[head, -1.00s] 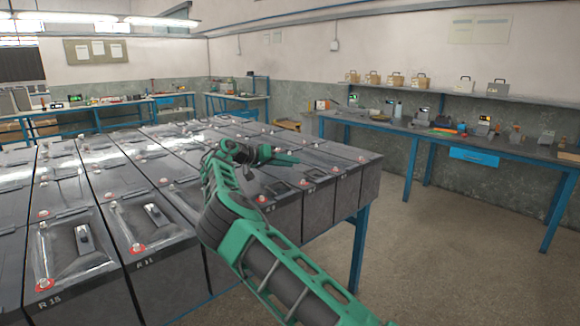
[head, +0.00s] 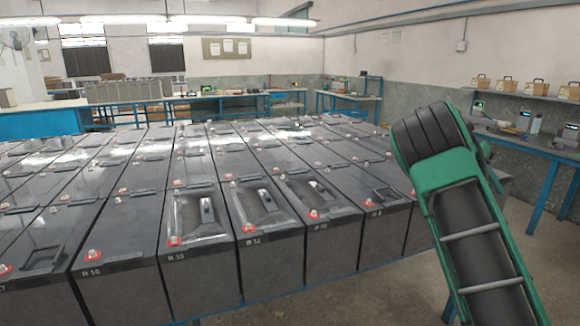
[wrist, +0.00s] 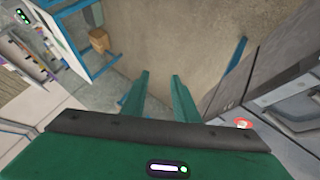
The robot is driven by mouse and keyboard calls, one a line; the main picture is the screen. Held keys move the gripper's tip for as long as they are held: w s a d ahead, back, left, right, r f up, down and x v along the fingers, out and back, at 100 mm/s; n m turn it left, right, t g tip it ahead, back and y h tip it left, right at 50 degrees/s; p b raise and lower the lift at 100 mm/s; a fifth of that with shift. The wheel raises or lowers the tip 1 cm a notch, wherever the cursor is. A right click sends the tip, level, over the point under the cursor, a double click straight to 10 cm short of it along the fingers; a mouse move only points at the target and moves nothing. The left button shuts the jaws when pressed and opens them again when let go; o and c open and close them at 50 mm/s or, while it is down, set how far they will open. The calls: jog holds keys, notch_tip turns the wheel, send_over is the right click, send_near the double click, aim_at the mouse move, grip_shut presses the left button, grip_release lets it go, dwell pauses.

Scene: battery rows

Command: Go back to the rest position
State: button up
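My gripper (wrist: 161,82) shows in the wrist view with its two green fingers apart and nothing between them. Bare floor (wrist: 180,30) lies beyond the fingertips, and a dark battery side with a red terminal (wrist: 242,123) stands close on the right. In the head view my green arm is raised at the right, in front of the right end of the battery rows. The gripper itself is hidden behind the arm there.
Rows of dark grey batteries (head: 200,260) fill the blue-framed table; several have red terminals. A workbench (head: 545,150) with devices and boxes stands along the right wall. Other benches (head: 215,94) stand at the back. Floor (head: 330,308) is clear in front.

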jog(key=s+f+y, duration=0.3)
jog(key=s+y, duration=0.2)
jog(key=s, duration=1.4)
jog(key=s+a+f+n+t+y, duration=0.1)
jog(key=s+a+f+n+y, duration=0.1)
jog(key=s+a, duration=0.7)
jog(key=s+a+f+n+t+y, duration=0.1)
jog(key=s+a+f+n, duration=0.2)
jog(key=s+a, duration=0.7)
jog(key=s, duration=0.8)
jog(key=shift+f+y, duration=0.2)
jog(key=shift+y, duration=0.2)
jog(key=shift+a, duration=0.1)
